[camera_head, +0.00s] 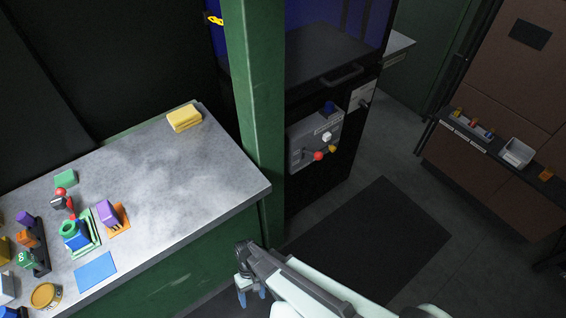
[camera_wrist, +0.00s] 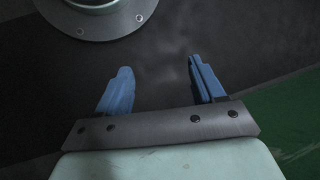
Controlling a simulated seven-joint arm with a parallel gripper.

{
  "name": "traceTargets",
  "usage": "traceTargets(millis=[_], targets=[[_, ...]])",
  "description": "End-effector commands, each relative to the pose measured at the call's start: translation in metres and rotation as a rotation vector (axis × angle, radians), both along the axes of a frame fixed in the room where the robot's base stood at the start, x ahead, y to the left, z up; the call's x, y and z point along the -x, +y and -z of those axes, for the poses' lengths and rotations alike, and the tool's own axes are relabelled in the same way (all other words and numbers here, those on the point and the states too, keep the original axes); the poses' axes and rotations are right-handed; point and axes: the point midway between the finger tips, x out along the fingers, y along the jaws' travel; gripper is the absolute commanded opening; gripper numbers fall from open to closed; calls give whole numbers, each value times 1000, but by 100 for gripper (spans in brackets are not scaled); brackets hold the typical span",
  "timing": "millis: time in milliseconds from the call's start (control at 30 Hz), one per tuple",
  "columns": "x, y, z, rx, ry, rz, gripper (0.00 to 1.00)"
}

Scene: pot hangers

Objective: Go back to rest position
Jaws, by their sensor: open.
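My gripper (camera_head: 252,290) shows at the bottom middle of the head view, off the near right edge of the grey worktop (camera_head: 170,200) and in front of its green side. In the wrist view my gripper (camera_wrist: 158,88) has its two blue fingers spread apart with nothing between them. It is open and empty. No object touches the fingers.
The worktop holds a yellow block (camera_head: 184,118), a purple block (camera_head: 107,212), a blue sheet (camera_head: 96,272) and several small items at left. A green post (camera_head: 254,100) and a dark machine (camera_head: 325,130) stand behind. A dark mat (camera_head: 370,240) lies on the floor at right.

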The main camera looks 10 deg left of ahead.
Motion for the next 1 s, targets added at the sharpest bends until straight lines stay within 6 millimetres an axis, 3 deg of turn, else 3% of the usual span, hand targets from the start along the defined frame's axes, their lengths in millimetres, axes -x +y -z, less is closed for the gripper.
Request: traceTargets(millis=[200, 500, 1000], targets=[[-27, -55, 0, 42, -19, 111, 68], [-48, -127, 0, 97, -37, 250, 68], [-46, -240, -6, 192, -44, 476, 68]])
